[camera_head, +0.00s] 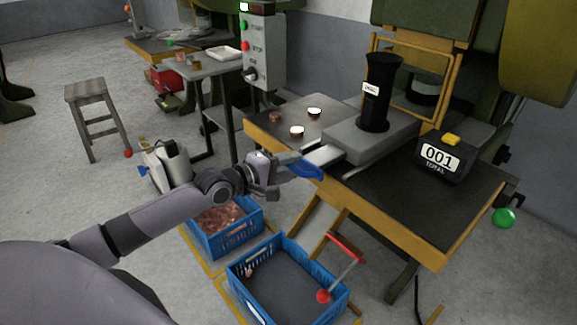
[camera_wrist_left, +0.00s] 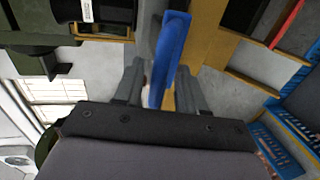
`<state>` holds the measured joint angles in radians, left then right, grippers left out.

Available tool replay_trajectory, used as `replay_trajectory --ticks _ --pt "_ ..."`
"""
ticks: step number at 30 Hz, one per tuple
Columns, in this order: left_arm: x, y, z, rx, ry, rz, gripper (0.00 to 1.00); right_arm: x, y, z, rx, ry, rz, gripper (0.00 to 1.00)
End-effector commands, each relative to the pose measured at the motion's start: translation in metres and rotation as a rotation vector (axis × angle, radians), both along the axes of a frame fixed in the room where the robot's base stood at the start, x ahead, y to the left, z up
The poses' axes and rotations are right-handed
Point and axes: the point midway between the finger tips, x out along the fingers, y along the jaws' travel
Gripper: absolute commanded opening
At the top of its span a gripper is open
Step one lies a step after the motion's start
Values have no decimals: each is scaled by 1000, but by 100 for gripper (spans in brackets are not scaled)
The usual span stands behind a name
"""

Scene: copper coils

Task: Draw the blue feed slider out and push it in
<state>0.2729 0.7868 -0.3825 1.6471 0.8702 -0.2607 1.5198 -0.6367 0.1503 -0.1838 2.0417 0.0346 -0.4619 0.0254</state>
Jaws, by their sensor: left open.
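The blue feed slider handle (camera_head: 306,169) is at the left front edge of the press table, at the end of a short pale bar (camera_head: 323,154) coming out of the grey feed housing (camera_head: 368,138). My left gripper (camera_head: 283,163) is at the handle's near left end. In the left wrist view, the blue handle (camera_wrist_left: 171,55) runs between the two open fingers of my left gripper (camera_wrist_left: 158,82). I cannot tell whether either finger touches it. My right gripper is in neither view.
A black tube (camera_head: 380,95) stands on the housing. A counter reading 001 (camera_head: 440,160) is to its right. Blue crates (camera_head: 240,232) and (camera_head: 290,285) stand on the floor below, near a red-handled lever (camera_head: 345,250).

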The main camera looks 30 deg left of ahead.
Motion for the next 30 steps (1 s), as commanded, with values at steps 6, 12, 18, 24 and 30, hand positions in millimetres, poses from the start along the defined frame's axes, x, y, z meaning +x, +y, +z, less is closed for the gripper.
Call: replay_trajectory --ticks 6,12,18,24,30 --pt "-19 6 4 1 3 0 40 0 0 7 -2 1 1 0" --pt "-42 15 9 3 4 1 40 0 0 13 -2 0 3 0" --pt "-58 21 12 2 5 1 40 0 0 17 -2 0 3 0" --pt "-65 23 14 1 3 1 40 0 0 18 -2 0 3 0" --pt "-65 23 14 1 2 1 40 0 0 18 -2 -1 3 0"
